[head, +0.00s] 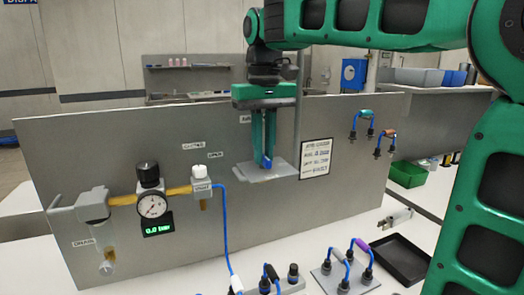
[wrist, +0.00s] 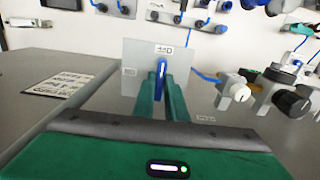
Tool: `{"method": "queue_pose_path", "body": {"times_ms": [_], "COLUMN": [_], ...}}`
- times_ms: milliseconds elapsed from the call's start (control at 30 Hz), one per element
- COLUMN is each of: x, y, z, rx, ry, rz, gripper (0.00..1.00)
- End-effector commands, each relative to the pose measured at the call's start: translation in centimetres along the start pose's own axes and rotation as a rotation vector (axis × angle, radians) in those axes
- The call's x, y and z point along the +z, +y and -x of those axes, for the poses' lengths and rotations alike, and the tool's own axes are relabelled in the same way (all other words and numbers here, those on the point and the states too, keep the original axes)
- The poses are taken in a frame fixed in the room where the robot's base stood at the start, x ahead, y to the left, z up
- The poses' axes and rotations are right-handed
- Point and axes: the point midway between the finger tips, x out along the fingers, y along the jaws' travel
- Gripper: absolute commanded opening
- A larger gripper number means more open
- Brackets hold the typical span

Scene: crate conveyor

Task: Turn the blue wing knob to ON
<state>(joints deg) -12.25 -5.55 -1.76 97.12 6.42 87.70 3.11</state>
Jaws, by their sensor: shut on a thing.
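The blue wing knob (head: 266,163) sits on a light grey plate (head: 284,171) at the panel. My gripper (head: 268,154) points down from above, and its green fingers are closed on the knob. In the wrist view, the knob (wrist: 162,73) is a narrow blue wing between the fingertips (wrist: 162,82), roughly in line with a small label (wrist: 164,49) on the plate (wrist: 130,55). Another small label (wrist: 129,72) is left of the knob. The label lettering is too small and turned to read surely. The knob's base is hidden by the fingers.
A grey panel (head: 90,140) carries a pressure gauge (head: 153,205) with a green display reading 0.0 bar, a white knob (head: 199,172) and a blue hose (head: 225,235). A printed sign (head: 316,158) is right of the plate. A black tray (head: 402,258) and several connectors stand in front.

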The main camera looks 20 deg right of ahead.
Motion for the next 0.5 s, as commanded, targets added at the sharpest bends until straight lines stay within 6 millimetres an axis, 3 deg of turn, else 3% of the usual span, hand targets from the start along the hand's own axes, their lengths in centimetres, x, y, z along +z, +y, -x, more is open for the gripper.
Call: {"method": "queue_pose_path", "body": {"times_ms": [500], "x": [0.0], "y": [0.2], "z": [0.09], "rx": [0.001], "ry": [0.001], "rz": [0.316], "gripper": [0.0]}}
